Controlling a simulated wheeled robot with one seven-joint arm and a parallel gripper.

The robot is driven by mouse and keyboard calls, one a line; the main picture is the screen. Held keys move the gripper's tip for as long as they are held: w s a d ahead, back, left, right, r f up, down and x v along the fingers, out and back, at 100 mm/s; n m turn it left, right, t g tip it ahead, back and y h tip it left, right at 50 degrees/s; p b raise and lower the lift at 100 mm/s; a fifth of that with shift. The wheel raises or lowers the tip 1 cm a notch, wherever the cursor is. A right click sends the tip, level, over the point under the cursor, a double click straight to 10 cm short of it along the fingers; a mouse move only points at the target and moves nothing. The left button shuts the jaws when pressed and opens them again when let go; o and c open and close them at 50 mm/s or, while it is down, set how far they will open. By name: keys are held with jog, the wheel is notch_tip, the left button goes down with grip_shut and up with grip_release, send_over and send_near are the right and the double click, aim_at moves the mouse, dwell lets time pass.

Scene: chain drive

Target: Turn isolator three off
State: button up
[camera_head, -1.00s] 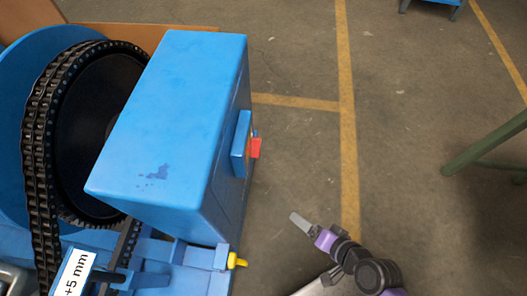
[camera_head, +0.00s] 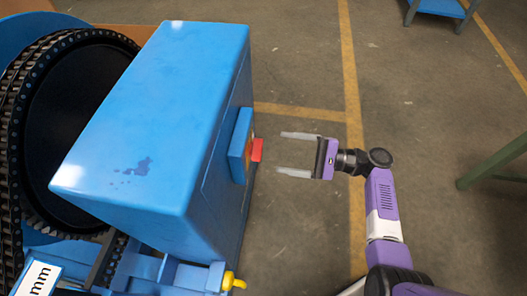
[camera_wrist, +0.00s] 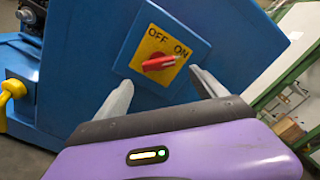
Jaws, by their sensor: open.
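The isolator's red handle (camera_head: 257,150) sticks out from a blue switch box (camera_head: 240,146) on the right side of the blue machine housing (camera_head: 165,110). In the wrist view the red handle (camera_wrist: 159,63) sits on a yellow plate (camera_wrist: 150,46) marked OFF and ON, and its tip points toward ON. No isolator number is readable. My gripper (camera_head: 282,154) is open and empty, to the right of the handle and apart from it, with its fingers pointing at it. In the wrist view my fingers (camera_wrist: 163,92) lie on either side, below the handle.
A black chain wheel (camera_head: 85,125) stands left of the housing. A yellow knob (camera_head: 233,282) juts out at its lower front, also seen in the wrist view (camera_wrist: 13,88). A green frame (camera_head: 495,160) stands at the right. The floor between is clear.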

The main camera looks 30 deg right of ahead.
aim_at(257, 150)
jog(key=x, duration=0.7)
jog(key=shift+b, duration=0.35)
jog(key=shift+a, duration=0.1)
jog(key=c, duration=1.4)
